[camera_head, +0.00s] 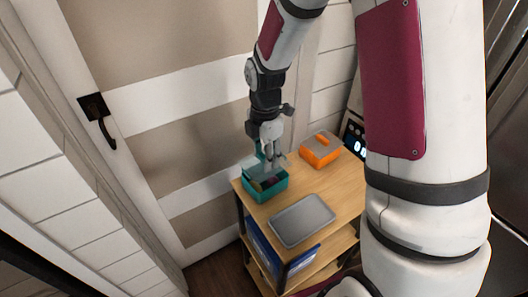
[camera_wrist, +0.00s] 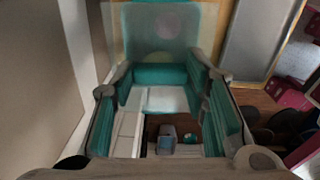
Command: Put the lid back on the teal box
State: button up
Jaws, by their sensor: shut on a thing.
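The teal box (camera_head: 266,190) stands open on the wooden cart top, near its back left corner, with small dark and coloured contents inside. My gripper (camera_head: 268,158) is directly above it, pointing down. It is shut on a pale see-through lid (camera_head: 252,164), which is held over the box and looks tilted. In the wrist view the lid (camera_wrist: 135,22) spreads beyond my fingers (camera_wrist: 160,78), and blurred round shapes show through it. Whether the lid touches the box rim is unclear. The grip itself is partly hidden by the fingers.
An orange box (camera_head: 318,153) with a grey top stands to the right on the cart (camera_head: 340,190). A flat grey tray (camera_head: 302,220) lies in front of the teal box. A door with a black handle (camera_head: 98,117) is at the left.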

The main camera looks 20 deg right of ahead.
jog(key=shift+f+b, duration=0.9)
jog(key=shift+f, duration=1.05)
jog(key=shift+f+p, duration=0.15)
jog(key=shift+p, duration=0.35)
dwell(1.4)
jog(key=o, duration=1.5)
jog(key=shift+o, duration=0.2)
jog(key=shift+d+r+p, duration=0.1)
jog(key=shift+r+p, duration=2.2)
jog(key=shift+r, duration=1.2)
grip_shut()
